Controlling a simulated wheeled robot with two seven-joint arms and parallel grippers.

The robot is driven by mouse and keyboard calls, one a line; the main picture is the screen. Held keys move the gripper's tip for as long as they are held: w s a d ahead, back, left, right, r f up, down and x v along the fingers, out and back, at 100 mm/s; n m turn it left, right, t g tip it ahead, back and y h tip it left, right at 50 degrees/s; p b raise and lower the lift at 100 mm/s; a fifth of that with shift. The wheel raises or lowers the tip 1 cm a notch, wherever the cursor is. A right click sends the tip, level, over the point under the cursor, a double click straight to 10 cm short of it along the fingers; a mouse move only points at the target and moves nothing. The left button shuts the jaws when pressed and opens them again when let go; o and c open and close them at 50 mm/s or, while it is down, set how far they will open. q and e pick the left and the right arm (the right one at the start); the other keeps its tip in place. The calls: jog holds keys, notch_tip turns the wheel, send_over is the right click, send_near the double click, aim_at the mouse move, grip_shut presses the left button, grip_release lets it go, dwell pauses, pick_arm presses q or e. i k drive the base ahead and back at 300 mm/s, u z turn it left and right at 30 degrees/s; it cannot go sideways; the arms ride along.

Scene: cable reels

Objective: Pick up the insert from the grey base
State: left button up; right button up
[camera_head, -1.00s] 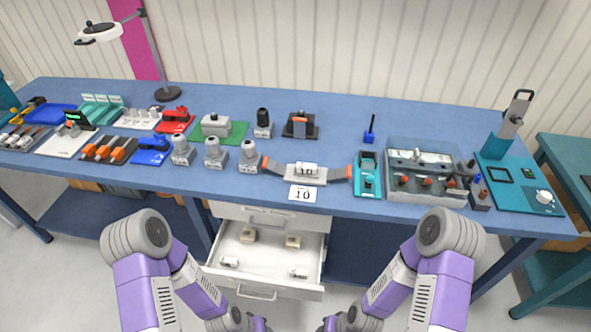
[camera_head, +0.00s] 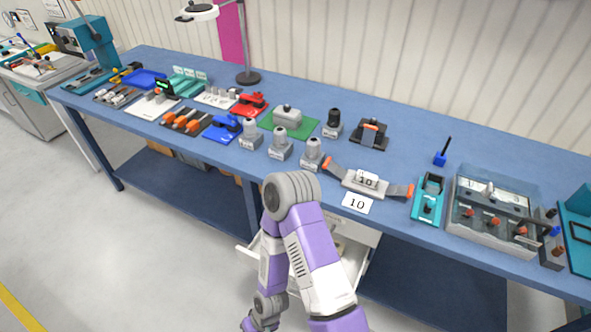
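A light grey base (camera_head: 349,183) lies near the table's front edge, with dark straps and orange ends on both sides. A small white piece marked 10 (camera_head: 366,179), which looks like the insert, sits on its middle. A card with 10 (camera_head: 357,203) lies in front of it. One of my purple and white arms hangs bent in the middle front, below and left of the base. Its wrist runs to the bottom edge, and no gripper fingers show. My other arm is out of view. Neither gripper is seen near the base.
Grey bottle-shaped parts (camera_head: 312,153) stand left of the base, and a teal fixture (camera_head: 428,199) and clear box (camera_head: 493,218) stand right. A black and orange holder (camera_head: 370,134) is behind. An open drawer (camera_head: 355,255) juts out below, partly hidden by my arm.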

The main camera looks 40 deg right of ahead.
aim_at(371, 180)
jog(key=u, duration=0.45)
jog(key=i, duration=1.65)
jog(key=z, duration=2.5)
